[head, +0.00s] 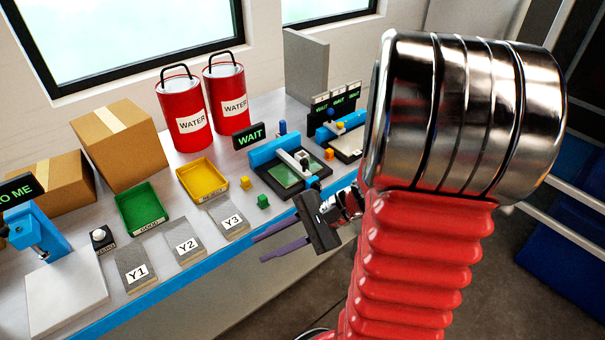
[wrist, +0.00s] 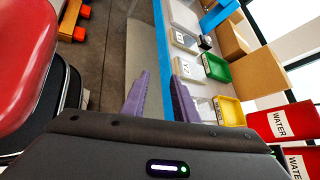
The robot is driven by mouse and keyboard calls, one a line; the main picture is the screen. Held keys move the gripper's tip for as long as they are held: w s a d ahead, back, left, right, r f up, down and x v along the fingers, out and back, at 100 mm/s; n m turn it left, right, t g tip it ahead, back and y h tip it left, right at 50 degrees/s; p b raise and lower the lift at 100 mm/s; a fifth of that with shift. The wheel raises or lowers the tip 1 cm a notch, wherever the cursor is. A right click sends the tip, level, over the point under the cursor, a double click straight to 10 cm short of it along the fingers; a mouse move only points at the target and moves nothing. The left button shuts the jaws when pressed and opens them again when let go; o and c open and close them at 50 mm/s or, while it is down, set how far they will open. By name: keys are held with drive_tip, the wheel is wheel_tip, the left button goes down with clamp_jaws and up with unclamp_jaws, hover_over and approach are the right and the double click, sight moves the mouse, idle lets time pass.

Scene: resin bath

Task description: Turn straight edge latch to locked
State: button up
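A dark-framed station with a green plate (head: 283,175) stands near the bench's front edge in the head view. A white bar (head: 290,159), likely the straight edge, lies across it, with a small dark block on it. A small blue part (head: 312,182) sits at the bar's front end; I cannot tell whether it is the latch or how it is turned. My gripper (head: 272,241) is in front of and below the bench edge, apart from the station. Its purple fingers are spread and empty, and also show in the wrist view (wrist: 160,100). The station is not visible in the wrist view.
Red WATER cans (head: 186,110) stand behind. A WAIT sign (head: 249,135) stands by the station.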

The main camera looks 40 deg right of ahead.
drive_tip(key=w+d+f+m+t, duration=0.2)
drive_tip(key=d+m+t, duration=0.2)
drive_tip(key=d+m, duration=0.15)
drive_tip(key=m+t+h, duration=0.8)
drive_tip(key=m+h, duration=0.2)
drive_tip(key=m, duration=0.3)
approach(321, 188)
drive_tip(key=s, duration=0.6)
drive_tip(key=shift+w+f, duration=0.15)
drive_tip(key=shift+f, duration=0.05)
drive_tip(key=shift+w, duration=0.2)
drive_tip(key=shift+w+a, duration=0.15)
drive_tip(key=shift+w, duration=6.6)
drive_tip(key=shift+c, duration=0.4)
